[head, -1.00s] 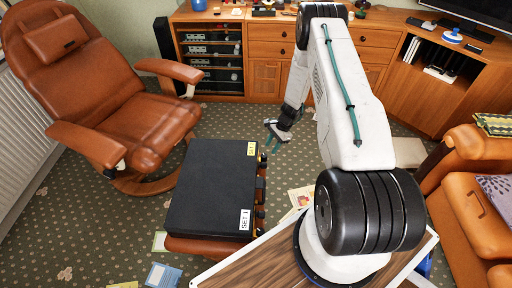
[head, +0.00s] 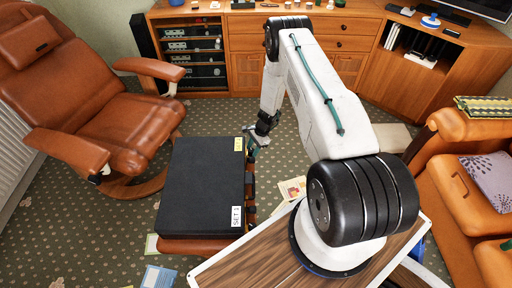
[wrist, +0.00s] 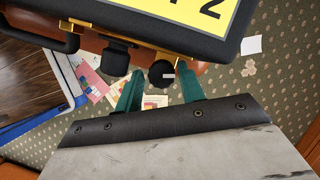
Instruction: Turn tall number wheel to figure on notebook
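A black case (head: 200,190) lies flat on a brown leather stool, with a white "SET 1" label and a yellow label. Dark knobs (head: 250,180) stick out along its right side. In the wrist view the yellow label (wrist: 190,12) is large, its figures partly cut off. A round black knob with a pale mark (wrist: 161,73) and a blockier black piece (wrist: 115,57) stand below it. My gripper (wrist: 161,88) is open, its two green fingertips apart with the round knob between their ends; no contact is visible. I cannot make out which thing is the notebook.
Papers (head: 292,188) and a blue booklet (head: 160,277) lie on the carpet. A brown armchair (head: 90,120) stands left, an orange sofa (head: 460,190) right, and a wooden cabinet (head: 340,60) behind.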

